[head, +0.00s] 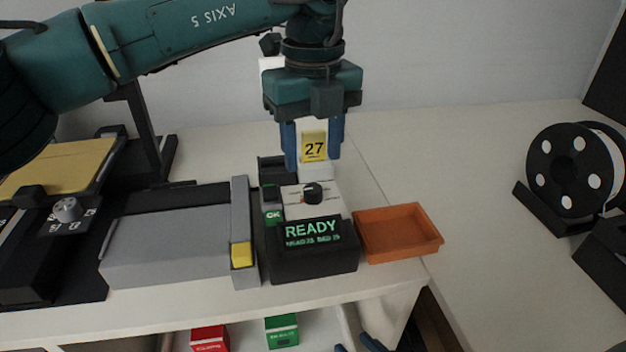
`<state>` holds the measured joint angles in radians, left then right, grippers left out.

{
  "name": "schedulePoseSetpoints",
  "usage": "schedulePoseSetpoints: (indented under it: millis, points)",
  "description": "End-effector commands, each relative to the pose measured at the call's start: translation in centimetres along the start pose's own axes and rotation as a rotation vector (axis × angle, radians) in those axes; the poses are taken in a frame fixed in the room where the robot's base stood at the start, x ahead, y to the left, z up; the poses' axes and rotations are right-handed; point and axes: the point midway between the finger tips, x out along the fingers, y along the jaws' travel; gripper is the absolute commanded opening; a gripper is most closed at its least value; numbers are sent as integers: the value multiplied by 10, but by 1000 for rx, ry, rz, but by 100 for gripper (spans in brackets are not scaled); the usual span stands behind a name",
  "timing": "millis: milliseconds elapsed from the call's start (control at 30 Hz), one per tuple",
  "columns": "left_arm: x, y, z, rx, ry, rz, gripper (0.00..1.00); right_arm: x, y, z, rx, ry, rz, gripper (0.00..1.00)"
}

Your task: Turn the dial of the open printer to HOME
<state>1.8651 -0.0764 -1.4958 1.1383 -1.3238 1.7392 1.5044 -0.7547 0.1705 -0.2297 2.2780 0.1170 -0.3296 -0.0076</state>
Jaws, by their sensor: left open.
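The open-frame printer with a yellow bed (55,168) stands at the far left, partly cut off by the frame edge and partly behind my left arm. Its grey dial (67,209) sits on the black front part with small white marks around it, too small to read. My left gripper (313,160) is open, pointing down above the black READY unit, well to the right of the dial. A white item with a yellow "27" label shows between its blue fingers; I cannot tell whether they touch it. Blue finger-like parts, seemingly my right gripper (358,346), show at the bottom edge.
A grey box with a yellow button (241,255) lies between the printer and the READY unit (312,262), which has its own black knob (313,193). An orange tray (398,233) is to the right. A spool (573,170) stands far right. Red and green boxes lie below.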

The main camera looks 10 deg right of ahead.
Motion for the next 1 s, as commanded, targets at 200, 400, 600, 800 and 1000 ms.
schedulePoseSetpoints:
  millis: [200,400,600,800,1000]
  points:
    - [40,0,0,0,2,1,48,-1,1,0,-2,6,2,36]
    - [57,0,0,0,0,-1,48,-1,1,0,-2,7,3,36]
    - [59,0,0,-1,-1,-1,48,-1,1,0,-3,8,3,36]
    - [59,0,0,-1,0,-1,42,-1,1,0,-3,8,4,36]
    - [59,0,0,-1,0,-1,25,-1,1,0,-3,8,3,36]
